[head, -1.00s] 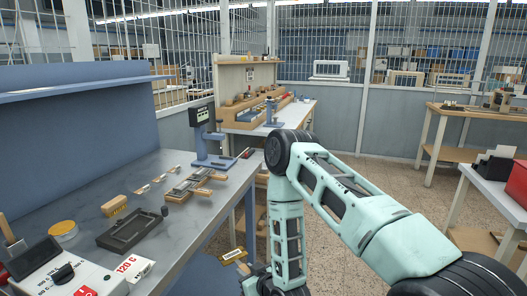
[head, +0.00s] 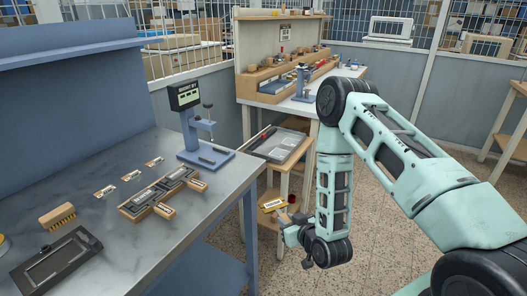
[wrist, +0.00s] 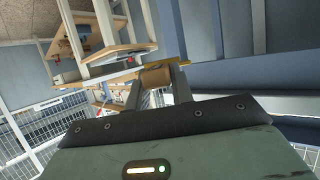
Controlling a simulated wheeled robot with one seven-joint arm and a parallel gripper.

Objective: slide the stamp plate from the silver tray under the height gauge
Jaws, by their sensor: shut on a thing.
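My gripper (head: 291,232) is low, beyond the right edge of the bench, in front of the small wooden stand. It is shut on the wooden handle (wrist: 156,76) of a stamp plate, whose yellow-edged, pale-labelled face (head: 273,204) points out to the left in the head view. The blue height gauge (head: 188,132) stands at the bench's far right corner, with a dark display on top and a flat base. Nothing large shows under its probe. The silver tray (head: 297,151) sits on the small stand to the right of the gauge; flat pieces appear to lie in it.
A wooden rack (head: 128,212) with handled plates is on the bench (head: 200,216) in front of the gauge. Several small labelled plates, a brush (head: 57,216) and a dark tray (head: 30,284) lie to the left. A second bench with shelves stands behind the stand.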

